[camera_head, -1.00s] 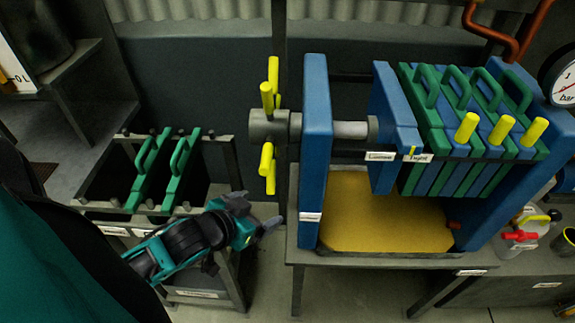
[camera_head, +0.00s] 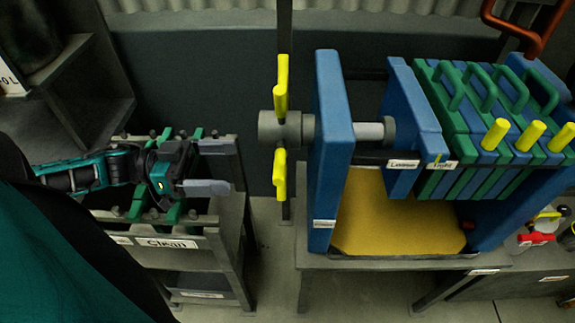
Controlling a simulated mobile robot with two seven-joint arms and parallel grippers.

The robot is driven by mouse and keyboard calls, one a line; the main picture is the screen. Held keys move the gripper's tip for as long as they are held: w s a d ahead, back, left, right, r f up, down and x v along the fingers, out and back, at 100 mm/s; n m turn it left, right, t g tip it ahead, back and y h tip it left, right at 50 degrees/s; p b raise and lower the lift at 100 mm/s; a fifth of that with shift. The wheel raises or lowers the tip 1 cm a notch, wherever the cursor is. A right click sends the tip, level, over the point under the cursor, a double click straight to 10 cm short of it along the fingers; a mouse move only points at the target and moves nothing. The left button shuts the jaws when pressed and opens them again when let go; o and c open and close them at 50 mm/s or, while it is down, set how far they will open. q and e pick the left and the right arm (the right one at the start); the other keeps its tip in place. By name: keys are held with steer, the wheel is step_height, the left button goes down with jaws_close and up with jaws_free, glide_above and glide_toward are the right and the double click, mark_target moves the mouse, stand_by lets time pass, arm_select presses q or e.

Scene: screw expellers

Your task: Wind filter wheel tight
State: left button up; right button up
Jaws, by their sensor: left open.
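The filter wheel is a grey hub (camera_head: 270,127) on a shaft through the blue end plate (camera_head: 334,150) of the press, with yellow handles (camera_head: 281,85) above and below the hub. The movable blue plate (camera_head: 408,110) appears against the green and blue filter plates (camera_head: 480,110). A small yellow mark (camera_head: 437,158) stands by the "Tight" label (camera_head: 442,165), right of the "Loose" label. My left gripper (camera_head: 216,167) is open and empty, its fingers pointing right, over the rack with green plates left of the wheel, apart from it. My right gripper is out of view.
The rack's front rail (camera_head: 190,236) carries a "Clean" label. A yellow tray (camera_head: 395,225) lies under the press. Yellow pegs (camera_head: 530,135) stick out of the filter plates. There is a free gap between my gripper and the wheel.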

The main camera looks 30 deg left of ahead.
arm_select(q)
steer(key=b+x, duration=0.1)
steer(key=x, duration=1.1)
steer(key=shift+d+r+g, duration=0.2)
steer(key=shift+d+g, duration=0.1)
steer(key=shift+d, duration=0.2)
steer(key=shift+s, duration=0.15)
steer(key=shift+c, duration=0.3)
steer(key=c, duration=1.2)
steer(key=shift+o, duration=0.2)
steer(key=shift+a+f+m+b, duration=0.1)
steer(key=shift+f+m+b, duration=0.7)
steer(key=shift+f+m, duration=1.05)
steer(key=f+m, duration=0.1)
steer(key=w+f+m+b, duration=0.1)
steer(key=shift+a+f+m, duration=0.2)
steer(key=shift+m, duration=0.15)
steer(key=shift+w+a+f+m+b, duration=0.2)
steer(key=shift+f+m+b, duration=0.35)
steer(key=shift+m+b, duration=0.15)
